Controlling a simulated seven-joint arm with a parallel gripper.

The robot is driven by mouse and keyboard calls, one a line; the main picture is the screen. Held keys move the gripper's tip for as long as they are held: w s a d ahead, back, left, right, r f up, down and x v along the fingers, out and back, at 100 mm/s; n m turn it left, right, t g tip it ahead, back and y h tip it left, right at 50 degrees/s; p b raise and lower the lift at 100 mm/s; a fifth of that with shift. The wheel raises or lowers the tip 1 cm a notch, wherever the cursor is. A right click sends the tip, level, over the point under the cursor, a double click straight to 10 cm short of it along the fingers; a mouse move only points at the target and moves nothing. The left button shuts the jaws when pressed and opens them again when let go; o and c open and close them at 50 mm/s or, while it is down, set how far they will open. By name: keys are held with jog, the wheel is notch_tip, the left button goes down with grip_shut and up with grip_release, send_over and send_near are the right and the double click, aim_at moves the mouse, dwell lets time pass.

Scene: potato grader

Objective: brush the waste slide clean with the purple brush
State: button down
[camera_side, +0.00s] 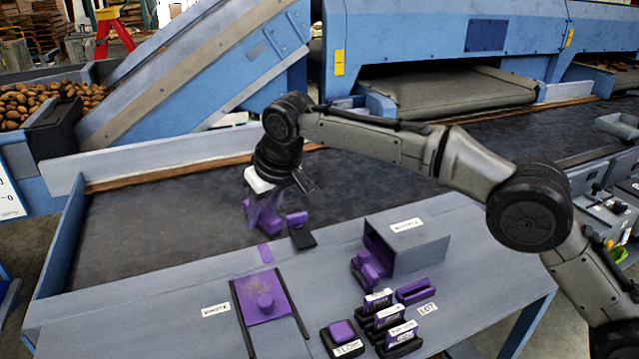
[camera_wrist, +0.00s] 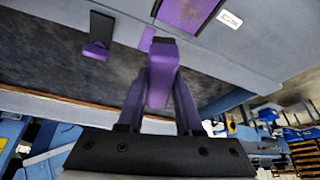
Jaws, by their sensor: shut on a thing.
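My gripper (camera_side: 262,212) is shut on a purple block with a long body (camera_wrist: 161,72), which looks like the purple brush; no bristles are clear. It hangs over the dark belt near the panel's back edge. The gripper's fingers are also purple, so they blend with it in the side view. A purple slide plate (camera_side: 276,311) with a round knob lies between two black rails on the grey panel, apart from the gripper. It seems to be the waste slide, but its label is unreadable. It also shows at the top of the wrist view (camera_wrist: 187,12).
A purple block with a black pad (camera_side: 300,230) stands right beside my gripper. A small purple patch (camera_side: 265,253) lies behind the slide. A grey open box (camera_side: 415,243) with purple pieces beside it and several labelled blocks (camera_side: 388,318) stand to the right. The panel's left part is clear.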

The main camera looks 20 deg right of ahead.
jog(key=n, duration=0.1)
send_over(236, 292)
jog(key=s, duration=0.1)
notch_tip(236, 292, down, 3)
jog(key=shift+s+d+f, duration=0.1)
jog(key=shift+d+f, duration=0.05)
jog(key=shift+f, duration=1.4)
jog(key=shift+s+d+f, duration=0.1)
jog(key=shift+d+f, duration=0.05)
jog(key=shift+f, duration=1.4)
jog(key=shift+f, duration=1.1)
